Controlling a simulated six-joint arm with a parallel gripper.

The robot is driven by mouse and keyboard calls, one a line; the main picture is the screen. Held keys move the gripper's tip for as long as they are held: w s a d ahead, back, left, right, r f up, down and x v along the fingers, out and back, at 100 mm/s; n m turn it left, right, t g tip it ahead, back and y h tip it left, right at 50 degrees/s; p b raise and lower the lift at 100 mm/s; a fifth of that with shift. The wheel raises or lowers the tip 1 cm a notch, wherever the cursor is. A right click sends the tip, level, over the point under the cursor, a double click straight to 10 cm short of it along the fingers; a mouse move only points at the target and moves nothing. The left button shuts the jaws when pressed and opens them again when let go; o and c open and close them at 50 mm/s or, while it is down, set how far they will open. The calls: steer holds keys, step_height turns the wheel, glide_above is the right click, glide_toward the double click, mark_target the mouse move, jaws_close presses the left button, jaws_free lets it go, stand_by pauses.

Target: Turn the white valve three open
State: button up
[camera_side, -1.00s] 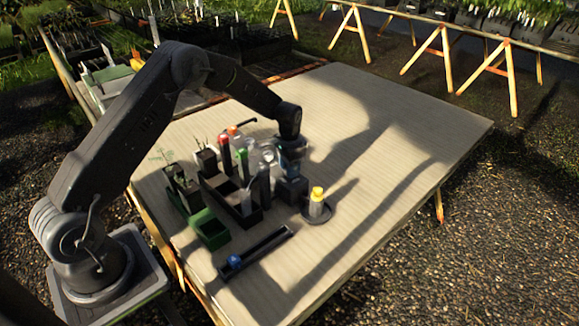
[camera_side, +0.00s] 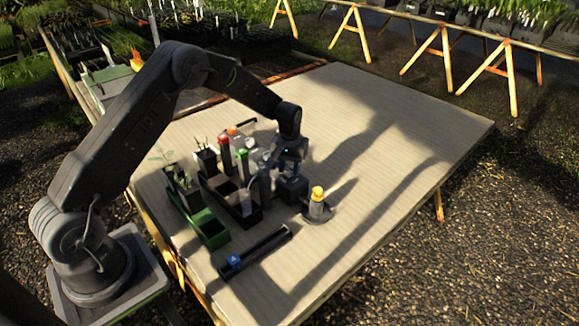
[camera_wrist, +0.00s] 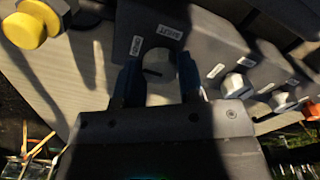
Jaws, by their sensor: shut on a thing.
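My gripper (camera_wrist: 157,72) is in the wrist view with its two dark blue fingers on either side of a pale rounded piece (camera_wrist: 160,62), which I take to be the white valve's handle. The fingers are shut on it, and they and the palm hide much of it. The handle sits at a dark grey block (camera_wrist: 208,45) with small white labels, too small to read surely. In the side view my gripper (camera_side: 290,152) is low over the dark block (camera_side: 291,188), and the handle is hidden.
Other white knobs (camera_wrist: 237,85) and an orange one (camera_wrist: 311,111) stand along the row to the right in the wrist view. A yellow-topped post (camera_side: 317,195) stands close by. Dark and green trays (camera_side: 213,232) lie left. The table's right side (camera_side: 425,140) is clear.

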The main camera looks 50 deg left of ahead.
mark_target(290, 168)
steer(key=shift+n, duration=0.4)
steer(key=o, duration=0.9)
step_height(290, 168, up, 14)
steer(key=shift+f, duration=0.1)
stand_by(0.4)
